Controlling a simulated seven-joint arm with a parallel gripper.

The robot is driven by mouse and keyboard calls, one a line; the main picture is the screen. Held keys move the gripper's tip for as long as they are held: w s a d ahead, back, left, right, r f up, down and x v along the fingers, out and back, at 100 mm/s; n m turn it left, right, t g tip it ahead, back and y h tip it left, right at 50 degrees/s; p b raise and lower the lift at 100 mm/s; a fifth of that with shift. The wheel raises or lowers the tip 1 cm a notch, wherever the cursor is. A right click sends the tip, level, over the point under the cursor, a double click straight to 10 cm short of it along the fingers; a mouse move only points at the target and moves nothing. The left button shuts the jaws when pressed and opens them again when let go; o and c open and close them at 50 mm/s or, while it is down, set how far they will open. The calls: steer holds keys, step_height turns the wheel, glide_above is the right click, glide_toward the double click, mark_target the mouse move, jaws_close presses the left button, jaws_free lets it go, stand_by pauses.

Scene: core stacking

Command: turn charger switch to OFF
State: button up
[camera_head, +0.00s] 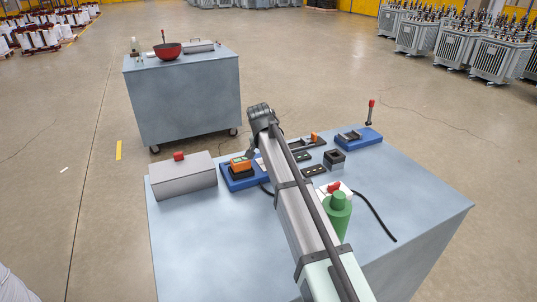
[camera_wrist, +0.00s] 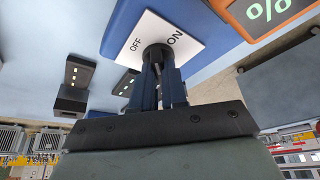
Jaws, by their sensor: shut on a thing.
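The charger is a blue box (camera_head: 243,184) on the near table, with an orange-framed display (camera_head: 241,165) that also shows at the top right of the wrist view (camera_wrist: 262,12). In the wrist view its white switch plate (camera_wrist: 182,30) reads OFF at left and ON at right. A dark round switch knob (camera_wrist: 157,53) sits between the two words. My gripper (camera_wrist: 159,72) is shut on the knob, with one finger on each side. Which way the knob points is hidden by the fingers. In the head view my arm covers most of the switch.
A grey box with a red knob (camera_head: 183,179) stands left of the charger. To the right are small dark blocks (camera_head: 334,160), a second blue unit (camera_head: 358,140), a green bottle-like object (camera_head: 336,219) and a black cable (camera_head: 376,216). The table's front left is clear.

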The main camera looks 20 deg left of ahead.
jaws_close()
steer(key=shift+d+n, duration=0.1)
steer(key=shift+n, duration=0.4)
steer(key=n+y, duration=0.1)
steer(key=n, duration=0.2)
steer(key=shift+n+y, duration=0.3)
steer(key=shift+y, duration=0.1)
steer(key=o, duration=0.6)
jaws_free()
steer(key=shift+r, duration=0.15)
steer(key=v, duration=1.3)
steer(key=shift+r, duration=0.3)
